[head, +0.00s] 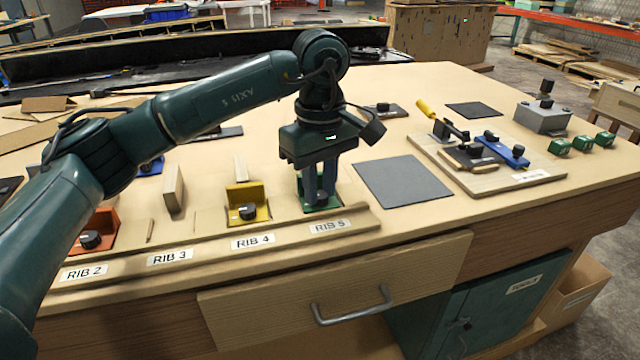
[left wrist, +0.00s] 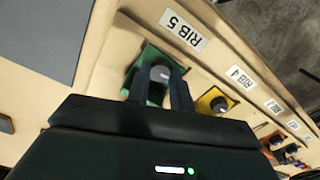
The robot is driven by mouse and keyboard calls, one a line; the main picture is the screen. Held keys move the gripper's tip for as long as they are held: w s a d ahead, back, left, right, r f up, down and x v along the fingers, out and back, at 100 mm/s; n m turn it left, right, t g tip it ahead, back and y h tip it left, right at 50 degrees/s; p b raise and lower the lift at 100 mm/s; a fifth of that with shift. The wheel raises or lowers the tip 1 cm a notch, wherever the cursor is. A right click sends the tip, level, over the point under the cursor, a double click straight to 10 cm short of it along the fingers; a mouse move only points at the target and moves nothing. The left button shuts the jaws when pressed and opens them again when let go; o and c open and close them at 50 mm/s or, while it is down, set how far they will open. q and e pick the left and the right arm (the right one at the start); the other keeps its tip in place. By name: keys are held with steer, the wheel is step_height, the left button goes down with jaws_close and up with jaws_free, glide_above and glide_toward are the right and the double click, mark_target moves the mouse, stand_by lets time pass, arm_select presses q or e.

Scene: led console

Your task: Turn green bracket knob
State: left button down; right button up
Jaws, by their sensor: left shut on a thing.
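The green bracket (head: 335,204) sits on the bench behind the RIB 5 label (head: 327,227). It also shows in the left wrist view (left wrist: 147,56), next to the same label. My left gripper (head: 320,194) points straight down over the bracket, with its fingers hiding most of it in the head view. In the left wrist view the grey knob (left wrist: 159,73) of the green bracket lies between my fingertips, and my left gripper is shut on it. My right gripper is in neither view.
A yellow bracket with a black knob (head: 247,212) stands left of the green one, at RIB 4. An orange bracket (head: 102,233) is at RIB 2. A wooden rail (head: 215,245) runs along the front. A flat grey mat (head: 405,184) lies at right.

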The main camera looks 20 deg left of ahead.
mark_target(320, 195)
arm_select(q)
steer(key=shift+w+r+m, duration=0.15)
steer(key=shift+r+m, duration=0.15)
steer(key=shift+m, duration=0.4)
steer(key=c, duration=1.6)
jaws_free()
steer(key=o, duration=0.4)
steer(key=shift+f, duration=0.15)
step_height(320, 195, up, 13)
steer(key=p, duration=0.1)
